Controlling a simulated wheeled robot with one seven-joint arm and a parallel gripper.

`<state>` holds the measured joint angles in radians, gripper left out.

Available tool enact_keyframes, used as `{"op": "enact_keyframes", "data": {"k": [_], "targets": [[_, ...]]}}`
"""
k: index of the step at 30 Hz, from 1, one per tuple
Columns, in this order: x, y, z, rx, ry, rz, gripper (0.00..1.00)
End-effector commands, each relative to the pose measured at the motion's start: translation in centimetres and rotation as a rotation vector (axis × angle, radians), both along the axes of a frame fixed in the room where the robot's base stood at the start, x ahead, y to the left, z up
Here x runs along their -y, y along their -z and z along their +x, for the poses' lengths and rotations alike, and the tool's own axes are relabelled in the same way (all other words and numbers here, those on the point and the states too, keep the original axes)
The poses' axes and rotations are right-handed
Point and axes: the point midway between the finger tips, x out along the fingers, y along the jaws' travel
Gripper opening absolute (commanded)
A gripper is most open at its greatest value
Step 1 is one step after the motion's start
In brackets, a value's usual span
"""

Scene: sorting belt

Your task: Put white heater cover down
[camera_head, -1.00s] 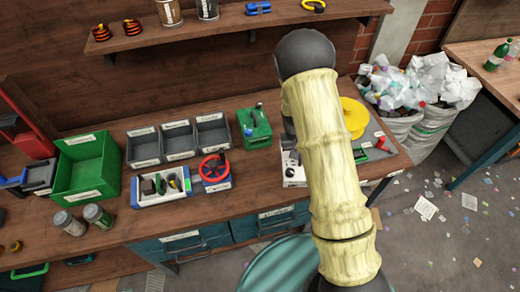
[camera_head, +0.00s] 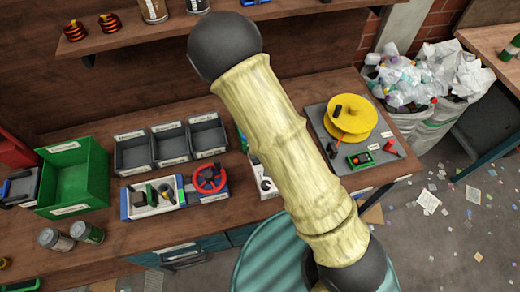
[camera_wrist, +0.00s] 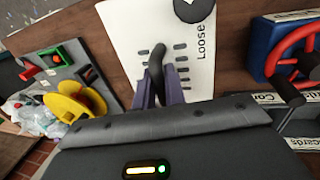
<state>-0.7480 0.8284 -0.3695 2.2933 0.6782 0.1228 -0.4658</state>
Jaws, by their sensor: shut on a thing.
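The white heater cover (camera_wrist: 125,35) is a white plate with dark slots and the printed word "Loose", at the top middle of the wrist view. A black curved handle (camera_wrist: 156,75) stands up from it. My gripper (camera_wrist: 160,92) has its two purplish fingers shut on this handle. I cannot tell whether the plate touches the bench or hangs just above it. In the head view a white part of it (camera_head: 264,183) shows beside my arm, at the middle of the wooden bench. My arm hides my gripper and the rest of the cover there.
A red-wheeled fixture (camera_head: 209,179) and a labelled tool tray (camera_head: 128,206) stand left of the cover. Grey bins (camera_head: 133,154) and a green crate (camera_head: 106,178) stand further left. A board with a yellow reel (camera_head: 352,115) lies to the right. Bare bench shows along the front.

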Motion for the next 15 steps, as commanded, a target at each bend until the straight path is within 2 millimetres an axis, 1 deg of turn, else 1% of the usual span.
{"op": "enact_keyframes", "data": {"k": [5, 8, 11, 15], "targets": [[-0.1, 0.0, 0.0, 0.000, -0.001, 0.000, 0.00], [0.0, 0.5, 0.0, -0.002, -0.002, -0.001, 0.00], [0.0, 1.8, -0.1, -0.005, -0.001, -0.001, 0.00], [0.0, 4.3, -0.1, -0.005, -0.001, 0.000, 0.00]]}}
